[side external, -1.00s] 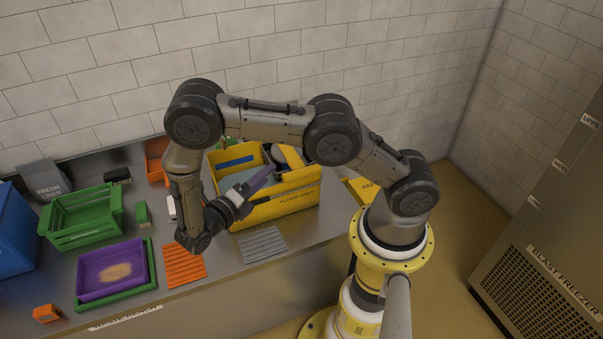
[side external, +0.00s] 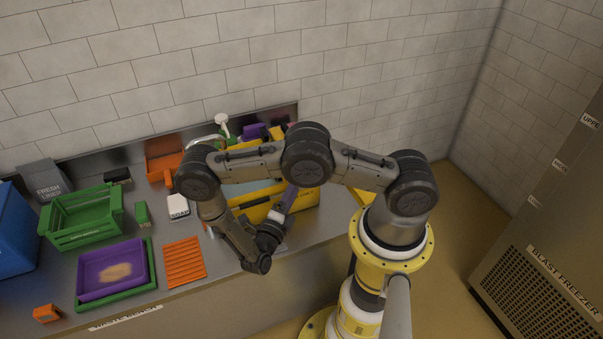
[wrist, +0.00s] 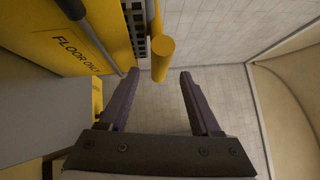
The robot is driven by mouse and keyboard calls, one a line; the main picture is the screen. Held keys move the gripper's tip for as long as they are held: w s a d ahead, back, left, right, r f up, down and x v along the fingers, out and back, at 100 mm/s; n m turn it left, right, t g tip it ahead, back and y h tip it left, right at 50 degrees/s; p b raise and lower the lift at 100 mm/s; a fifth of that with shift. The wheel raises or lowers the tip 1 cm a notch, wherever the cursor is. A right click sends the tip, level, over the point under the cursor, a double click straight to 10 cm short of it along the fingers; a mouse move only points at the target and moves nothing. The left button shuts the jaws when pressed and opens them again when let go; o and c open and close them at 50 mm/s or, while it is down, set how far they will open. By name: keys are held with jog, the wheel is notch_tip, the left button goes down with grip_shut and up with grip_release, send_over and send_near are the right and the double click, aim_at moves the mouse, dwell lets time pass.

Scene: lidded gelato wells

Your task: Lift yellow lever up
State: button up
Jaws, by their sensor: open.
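A yellow round bar (wrist: 163,62), which looks like the yellow lever, shows end-on in the wrist view, just beyond the gap between my fingertips. It stands beside a grey slotted strip along the yellow bin's edge. I cannot make it out in the side view, where my arm covers part of that area. My gripper (wrist: 160,76) has two purple fingers, spread apart with nothing held between them. In the side view my gripper (side external: 290,196) is at the front of the yellow bin (side external: 262,209). Whether a finger touches the bar is unclear.
The bin's "FLOOR ONLY" wall (wrist: 75,45) is close on the left in the wrist view. A white soap block (side external: 178,206), an orange ribbed mat (side external: 184,262), a green crate (side external: 82,218) and a purple tray (side external: 112,270) lie left on the counter. Tiled wall stands behind.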

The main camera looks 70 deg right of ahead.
jog(key=shift+d+r, duration=0.2)
jog(key=shift+d, duration=1.35)
jog(key=shift+d+r, duration=0.2)
jog(key=shift+d, duration=1.3)
grip_shut()
